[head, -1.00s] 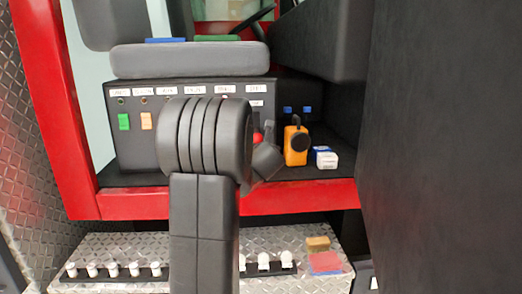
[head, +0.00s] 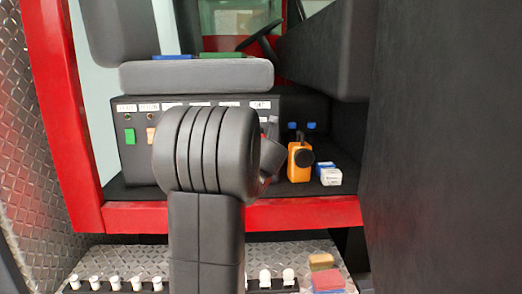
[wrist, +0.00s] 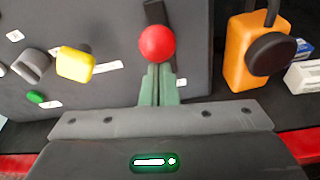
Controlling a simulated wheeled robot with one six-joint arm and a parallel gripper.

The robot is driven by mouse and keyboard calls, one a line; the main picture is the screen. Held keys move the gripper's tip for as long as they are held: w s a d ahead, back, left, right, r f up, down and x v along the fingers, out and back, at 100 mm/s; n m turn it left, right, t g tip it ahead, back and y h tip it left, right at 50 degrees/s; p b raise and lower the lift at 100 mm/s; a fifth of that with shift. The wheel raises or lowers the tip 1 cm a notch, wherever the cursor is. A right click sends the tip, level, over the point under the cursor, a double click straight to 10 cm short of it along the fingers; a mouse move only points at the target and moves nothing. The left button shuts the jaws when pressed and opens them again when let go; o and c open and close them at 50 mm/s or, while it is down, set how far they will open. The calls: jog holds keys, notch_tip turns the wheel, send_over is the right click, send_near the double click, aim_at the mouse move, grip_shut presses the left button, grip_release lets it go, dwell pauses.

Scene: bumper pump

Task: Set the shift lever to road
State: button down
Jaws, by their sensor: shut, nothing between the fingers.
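The shift lever shows in the wrist view as a red ball knob (wrist: 157,43) in front of a dark slot plate on the black panel (wrist: 115,25). My gripper (wrist: 159,70) has its green fingers shut and empty. In the picture its tips lie just below the red knob; whether they touch it I cannot tell. A pale label (wrist: 180,82) sits beside the fingers, but I cannot read it. In the head view my arm hides the knob and most of my gripper, and covers the right part of the panel (head: 140,168).
An orange unit with a black knob (head: 299,161) and a white-blue box (head: 330,177) stand right of the panel. A yellow knob (wrist: 75,64) and a grey knob (wrist: 32,64) lie left. A seat (head: 195,75) is above; a dark wall (head: 445,150) is at right.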

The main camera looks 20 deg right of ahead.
jog(key=shift+w+r+t, duration=0.1)
jog(key=shift+r+t, duration=0.2)
jog(key=shift+r, duration=1.05)
jog(key=f+v, duration=0.1)
jog(key=v, duration=1.2)
jog(key=shift+s+f+g, duration=0.3)
jog(key=shift+s+g, duration=0.1)
jog(key=shift+w, duration=0.1)
